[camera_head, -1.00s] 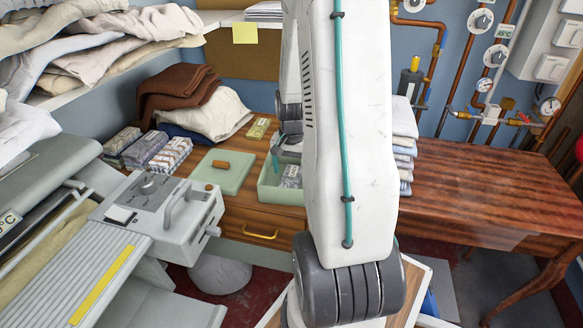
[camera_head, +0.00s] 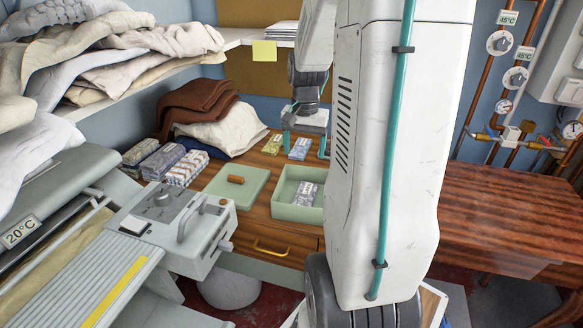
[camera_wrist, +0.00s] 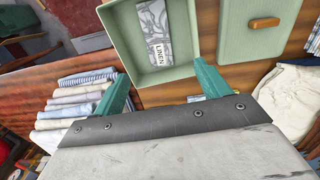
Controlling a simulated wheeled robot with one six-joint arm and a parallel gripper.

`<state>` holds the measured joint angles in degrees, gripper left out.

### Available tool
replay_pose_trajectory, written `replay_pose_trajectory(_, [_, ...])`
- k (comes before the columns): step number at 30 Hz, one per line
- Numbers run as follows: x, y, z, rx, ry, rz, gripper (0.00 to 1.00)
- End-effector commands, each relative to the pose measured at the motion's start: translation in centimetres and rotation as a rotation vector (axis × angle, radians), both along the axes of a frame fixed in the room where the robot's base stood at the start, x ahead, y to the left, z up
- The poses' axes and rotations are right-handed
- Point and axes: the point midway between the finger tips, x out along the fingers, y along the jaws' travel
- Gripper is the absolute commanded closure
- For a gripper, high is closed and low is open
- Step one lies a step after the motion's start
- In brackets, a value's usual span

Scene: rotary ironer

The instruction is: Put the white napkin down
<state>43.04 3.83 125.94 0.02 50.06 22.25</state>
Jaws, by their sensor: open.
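A white-and-grey patterned folded packet, most likely the white napkin, lies flat in the pale green box (camera_head: 284,210). The packet (camera_head: 306,194) also shows in the wrist view (camera_wrist: 153,25), with a label reading LINEN. My gripper (camera_head: 304,150) is open, with its two teal fingers apart. In the head view it appears behind the box, above the wooden top. In the wrist view my gripper (camera_wrist: 159,72) is at the box's near edge and nothing is held between its fingers. A blue packet (camera_head: 300,148) appears between the fingers in the head view, partly hidden in the wrist view.
The green lid (camera_head: 233,193) with a wooden knob lies left of the box. The ironer (camera_head: 165,225) stands front left. The wooden table (camera_head: 500,215) at right is clear.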

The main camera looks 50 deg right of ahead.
Motion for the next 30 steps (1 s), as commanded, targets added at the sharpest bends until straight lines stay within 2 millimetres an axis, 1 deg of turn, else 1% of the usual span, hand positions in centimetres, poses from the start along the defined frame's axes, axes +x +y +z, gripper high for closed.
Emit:
replay_pose_trajectory(1, [0.3, 1.7, 1.1, -0.008, -0.008, 0.047, 0.25])
replay_pose_trajectory(2, [0.4, 2.9, 1.8, -0.009, -0.011, 0.083, 0.25])
replay_pose_trajectory(3, [0.5, 4.7, 2.8, -0.015, -0.016, 0.138, 0.25])
replay_pose_trajectory(5, [0.4, 8.0, 4.4, -0.023, -0.025, 0.237, 0.25])
replay_pose_trajectory(6, [0.0, 10.4, 5.5, -0.026, -0.030, 0.310, 0.25])
replay_pose_trajectory(7, [-0.3, 12.1, 6.2, -0.031, -0.037, 0.365, 0.25])
replay_pose_trajectory(8, [-0.9, 13.8, 6.9, -0.034, -0.040, 0.421, 0.25])
replay_pose_trajectory(9, [-1.6, 15.9, 7.7, -0.037, -0.045, 0.495, 0.25])
replay_pose_trajectory(11, [-3.0, 18.9, 8.6, -0.043, -0.054, 0.603, 0.25])
replay_pose_trajectory(12, [-4.1, 20.7, 9.2, -0.048, -0.061, 0.677, 0.25])
replay_pose_trajectory(15, [-6.9, 24.4, 10.0, -0.056, -0.076, 0.844, 0.25])
replay_pose_trajectory(18, [-9.6, 26.9, 10.3, -0.062, -0.086, 0.979, 0.25])
replay_pose_trajectory(21, [-11.5, 28.3, 10.3, -0.065, -0.094, 1.073, 0.25])
replay_pose_trajectory(25, [-12.6, 29.0, 10.2, -0.068, -0.098, 1.131, 0.25])
replay_pose_trajectory(30, [-12.8, 29.1, 10.1, -0.067, -0.097, 1.140, 0.25])
